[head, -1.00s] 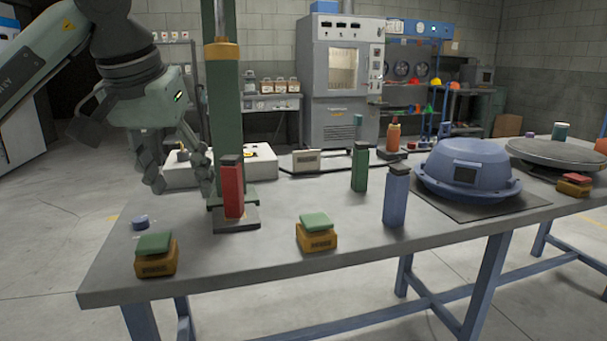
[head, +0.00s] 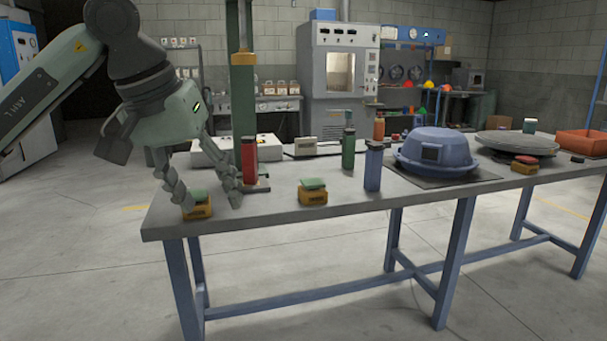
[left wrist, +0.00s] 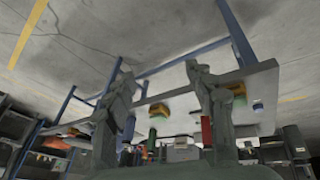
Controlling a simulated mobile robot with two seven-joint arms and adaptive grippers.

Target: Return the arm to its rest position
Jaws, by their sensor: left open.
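My left arm comes in from the left in the head view. Its gripper (head: 212,203) is open, with spread fingers pointing down and nothing seen between them. The fingers overlap the left end of the workbench (head: 330,212) in the picture. One finger partly covers a yellow block with a green top (head: 197,206); I cannot tell whether they touch. The other is beside the red cylinder (head: 248,165) and hides part of its base. The left wrist view also shows the open gripper (left wrist: 157,72), with bench and floor beyond. My right gripper is not in view.
The bench holds another green-topped block (head: 313,192), a green cylinder (head: 348,150), a blue cylinder (head: 373,168) and a blue domed housing (head: 437,147). A green column (head: 243,95) stands behind the red cylinder. Floor (head: 90,255) in front of the bench's left end is clear.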

